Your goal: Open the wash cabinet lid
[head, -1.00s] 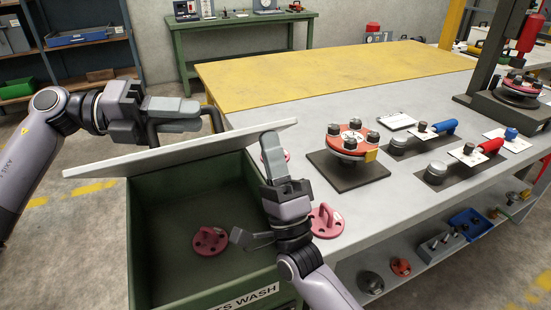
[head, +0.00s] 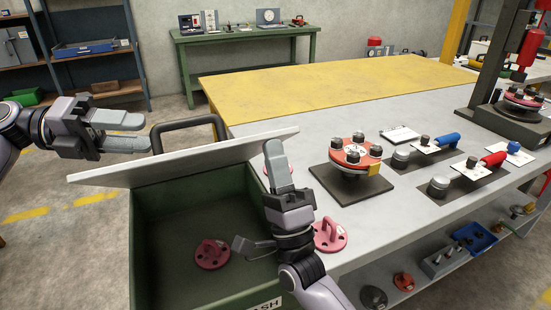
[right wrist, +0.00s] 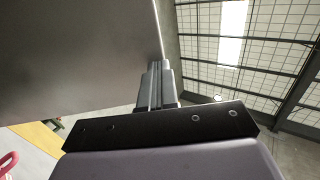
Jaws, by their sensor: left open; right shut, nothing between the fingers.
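The wash cabinet's pale lid (head: 185,160) is raised and tilted above the green cabinet (head: 165,278), with the dark interior exposed. Its black bar handle (head: 190,122) stands up behind the lid. My left gripper (head: 146,134) is open and empty, just left of the handle and apart from it. My right gripper (head: 274,150) is shut and empty, pointing up by the lid's right end; whether it touches the lid is unclear in the head view. In the right wrist view, the lid's broad grey face (right wrist: 75,55) lies close beside the shut fingers (right wrist: 157,85).
A pink flanged part (head: 212,254) lies inside the cabinet. Another pink part (head: 329,235) sits on the bench by my right wrist. A red fixture (head: 352,153) on a dark plate stands further right on the grey bench. The yellow mat (head: 330,87) is clear.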

